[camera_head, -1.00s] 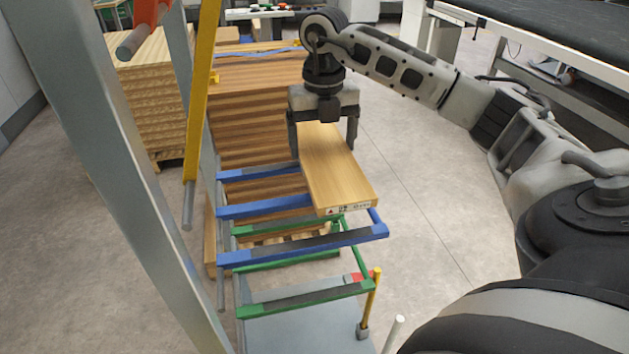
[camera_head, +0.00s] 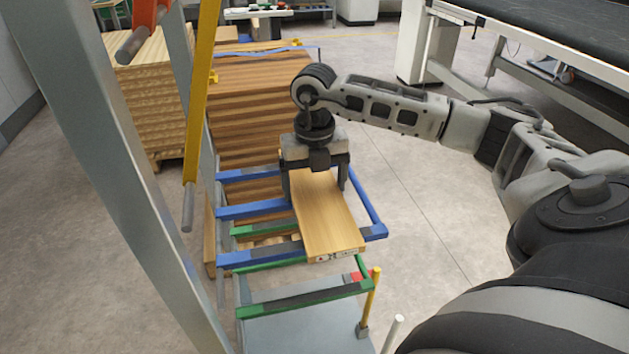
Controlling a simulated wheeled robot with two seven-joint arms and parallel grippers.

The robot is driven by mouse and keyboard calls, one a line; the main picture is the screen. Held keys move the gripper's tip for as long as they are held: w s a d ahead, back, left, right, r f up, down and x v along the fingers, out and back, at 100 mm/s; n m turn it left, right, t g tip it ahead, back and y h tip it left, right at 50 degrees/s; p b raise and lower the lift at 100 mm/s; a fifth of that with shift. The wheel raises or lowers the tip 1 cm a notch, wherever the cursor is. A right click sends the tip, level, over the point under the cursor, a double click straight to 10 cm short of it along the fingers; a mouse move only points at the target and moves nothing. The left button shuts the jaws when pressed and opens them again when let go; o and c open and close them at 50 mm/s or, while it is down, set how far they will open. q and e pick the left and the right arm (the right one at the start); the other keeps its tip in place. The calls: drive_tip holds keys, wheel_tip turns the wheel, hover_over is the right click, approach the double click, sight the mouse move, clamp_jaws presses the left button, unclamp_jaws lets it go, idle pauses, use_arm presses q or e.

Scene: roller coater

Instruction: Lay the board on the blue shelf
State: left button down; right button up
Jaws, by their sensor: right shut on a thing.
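The board (camera_head: 330,222) is a light wooden plank with a small printed label on its near end. It lies lengthwise across the right part of the blue shelf (camera_head: 247,259), a frame of blue bars with dark pads. The board's near end overlaps the front blue bar; whether it rests on the bars or hovers just above, I cannot tell. My right gripper (camera_head: 315,185) is shut on the board's far part, one finger at each long side. My left gripper is not in view.
A green shelf (camera_head: 305,299) sits below the blue one on the same rack. A grey upright (camera_head: 110,150) and a yellow bar (camera_head: 201,95) stand at left. Stacked boards (camera_head: 255,105) are behind the rack. Open floor (camera_head: 430,230) lies to the right.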

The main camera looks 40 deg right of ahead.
sight(315, 189)
drive_tip(key=o, duration=1)
drive_tip(key=shift+o, duration=0.2)
wheel_tip(315, 189, up, 12)
drive_tip(key=shift+r, duration=0.15)
